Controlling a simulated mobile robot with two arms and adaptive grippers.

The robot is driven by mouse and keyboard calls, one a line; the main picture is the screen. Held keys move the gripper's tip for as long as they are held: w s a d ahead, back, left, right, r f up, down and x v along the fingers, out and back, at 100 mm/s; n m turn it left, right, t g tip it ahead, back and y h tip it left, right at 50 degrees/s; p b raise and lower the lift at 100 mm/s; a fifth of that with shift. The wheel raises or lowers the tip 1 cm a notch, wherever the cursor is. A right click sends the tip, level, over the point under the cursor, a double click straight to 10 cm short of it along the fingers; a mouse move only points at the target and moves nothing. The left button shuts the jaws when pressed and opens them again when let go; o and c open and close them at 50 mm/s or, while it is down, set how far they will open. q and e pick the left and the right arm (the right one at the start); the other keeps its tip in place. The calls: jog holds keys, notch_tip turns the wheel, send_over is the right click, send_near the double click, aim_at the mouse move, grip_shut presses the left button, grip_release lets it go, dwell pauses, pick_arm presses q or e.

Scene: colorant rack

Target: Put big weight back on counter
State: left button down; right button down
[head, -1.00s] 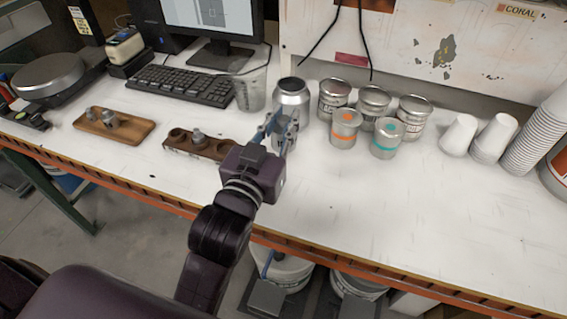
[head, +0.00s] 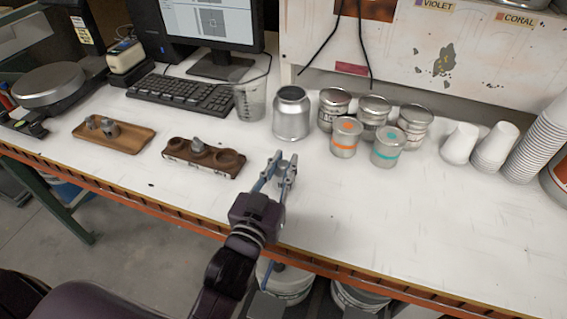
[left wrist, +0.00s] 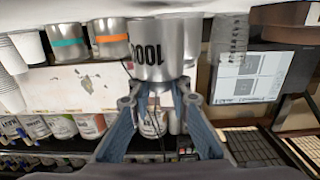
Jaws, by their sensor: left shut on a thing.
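My left gripper (head: 279,170) is shut on the big weight (head: 283,169), a grey metal cylinder, above or at the white counter (head: 350,215) near its front edge. In the left wrist view, the weight (left wrist: 162,48) appears upside down with dark numerals, its narrow neck between the two fingers (left wrist: 158,95). I cannot tell whether its base touches the counter. The dark wooden holder (head: 203,172) is left of the gripper, with a smaller grey weight (head: 197,146) in it and empty round wells. My right gripper is not in view.
A silver canister (head: 292,115) stands behind the gripper, with a clear beaker (head: 249,100) to its left. Several tins (head: 388,147) and paper cups (head: 494,146) stand at right. A light wooden tray (head: 130,141) holds small weights. The front-right counter is clear.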

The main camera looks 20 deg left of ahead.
pick_arm(q)
jog(key=shift+r, duration=0.25)
jog(key=shift+s+f+b, duration=0.2)
jog(key=shift+f+b, duration=0.1)
jog(key=shift+f, duration=0.5)
jog(key=c, duration=1.8)
grip_release()
jog(key=shift+s+f, duration=0.1)
jog(key=shift+f, duration=0.2)
jog(key=shift+r, duration=0.45)
jog(key=s, duration=0.3)
jog(key=s+b, duration=0.1)
jog(key=s, duration=0.6)
jog(key=shift+a+r+b, duration=0.2)
jog(key=shift+r+b, duration=0.1)
jog(key=shift+r, duration=0.05)
jog(key=shift+s+r, duration=0.15)
jog(key=shift+s, duration=0.6)
